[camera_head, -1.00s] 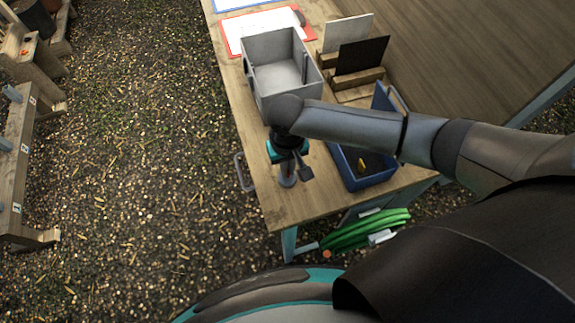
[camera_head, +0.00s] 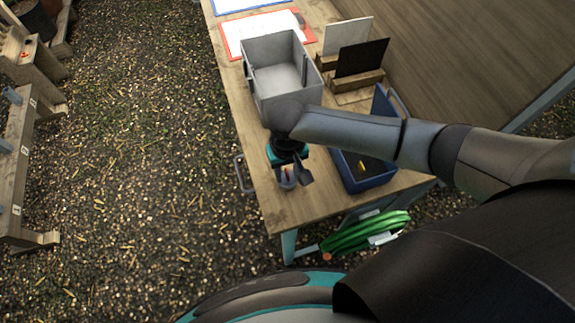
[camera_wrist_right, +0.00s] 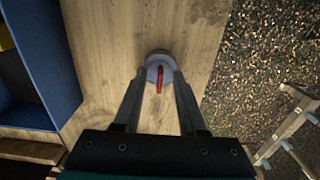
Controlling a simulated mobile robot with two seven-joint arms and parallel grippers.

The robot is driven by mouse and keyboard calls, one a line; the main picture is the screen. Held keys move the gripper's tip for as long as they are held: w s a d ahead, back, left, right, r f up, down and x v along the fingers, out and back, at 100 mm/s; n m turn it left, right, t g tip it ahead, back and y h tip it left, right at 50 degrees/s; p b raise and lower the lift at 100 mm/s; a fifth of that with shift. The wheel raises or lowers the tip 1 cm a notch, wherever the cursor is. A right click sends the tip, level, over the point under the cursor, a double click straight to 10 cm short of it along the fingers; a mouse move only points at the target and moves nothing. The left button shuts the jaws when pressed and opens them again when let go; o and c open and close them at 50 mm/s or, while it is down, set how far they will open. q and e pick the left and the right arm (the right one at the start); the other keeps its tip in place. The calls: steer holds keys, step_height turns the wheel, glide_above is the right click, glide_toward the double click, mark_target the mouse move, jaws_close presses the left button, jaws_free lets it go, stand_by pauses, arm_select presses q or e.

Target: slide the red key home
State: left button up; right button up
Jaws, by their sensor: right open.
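The red key (camera_wrist_right: 159,80) is a thin red bar in the right wrist view. It stands out from a round grey fitting (camera_wrist_right: 160,60) on the wooden table. My right gripper (camera_wrist_right: 160,76) is open, its two fingers on either side of the key with visible gaps. Whether the fingertips are level with the key is hard to tell. In the head view my right gripper (camera_head: 289,176) is over the near left part of the table, largely covering the fitting. My left gripper is not in view.
A grey bin (camera_head: 263,98) stands farther back on the table (camera_head: 318,207). A blue bin (camera_head: 376,183) sits to the right of the gripper, with a yellow item inside. Two upright panels (camera_head: 361,57) stand behind. The table's left edge is close to the fitting.

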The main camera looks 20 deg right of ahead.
step_height(320, 180, up, 15)
steer(key=p, duration=0.2)
steer(key=shift+r, duration=0.15)
stand_by(0.6)
